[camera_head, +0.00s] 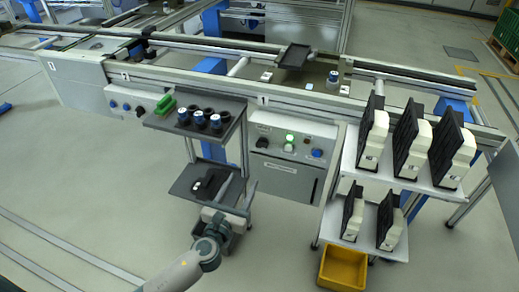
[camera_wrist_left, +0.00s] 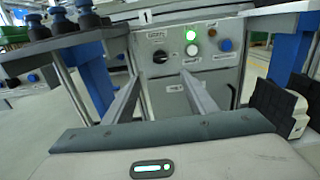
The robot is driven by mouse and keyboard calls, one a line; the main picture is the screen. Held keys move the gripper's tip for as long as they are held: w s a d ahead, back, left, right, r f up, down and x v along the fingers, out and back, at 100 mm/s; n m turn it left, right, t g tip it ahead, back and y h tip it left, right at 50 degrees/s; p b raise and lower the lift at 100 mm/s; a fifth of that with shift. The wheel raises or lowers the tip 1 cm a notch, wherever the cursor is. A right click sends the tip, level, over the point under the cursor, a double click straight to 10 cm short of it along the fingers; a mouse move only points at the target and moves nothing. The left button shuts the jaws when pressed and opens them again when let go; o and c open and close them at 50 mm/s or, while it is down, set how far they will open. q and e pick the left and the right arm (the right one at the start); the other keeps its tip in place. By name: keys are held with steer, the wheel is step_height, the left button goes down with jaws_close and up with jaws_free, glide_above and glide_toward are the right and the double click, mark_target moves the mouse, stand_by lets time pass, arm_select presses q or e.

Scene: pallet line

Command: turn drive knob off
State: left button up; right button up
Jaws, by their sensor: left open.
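The drive knob is a black rotary knob (camera_head: 262,142) at the left of the grey control panel (camera_head: 275,168). In the left wrist view the knob (camera_wrist_left: 160,57) is ahead, just beyond the fingertips. A green lamp (camera_wrist_left: 191,35) is lit to its upper right, with a white button (camera_wrist_left: 191,50) below the lamp and a blue button (camera_wrist_left: 226,45) to the right. My left gripper (camera_head: 237,184) is open and empty, below and in front of the panel; its two fingers (camera_wrist_left: 159,76) point toward the knob without touching it. The knob's exact angle is hard to read. My right gripper is not in view.
A shelf with dark cylinders (camera_head: 200,120) stands left of the panel, above a lower grey tray (camera_head: 196,187). A white rack (camera_head: 375,176) with black-and-white units stands to the right, over a yellow bin (camera_head: 341,270). The floor in front is clear.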

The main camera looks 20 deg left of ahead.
mark_target(261, 147)
arm_select(q)
steer(key=shift+w, duration=0.15)
steer(key=w, duration=1.7)
steer(key=shift+d, duration=0.3)
steer(key=c, duration=1.1)
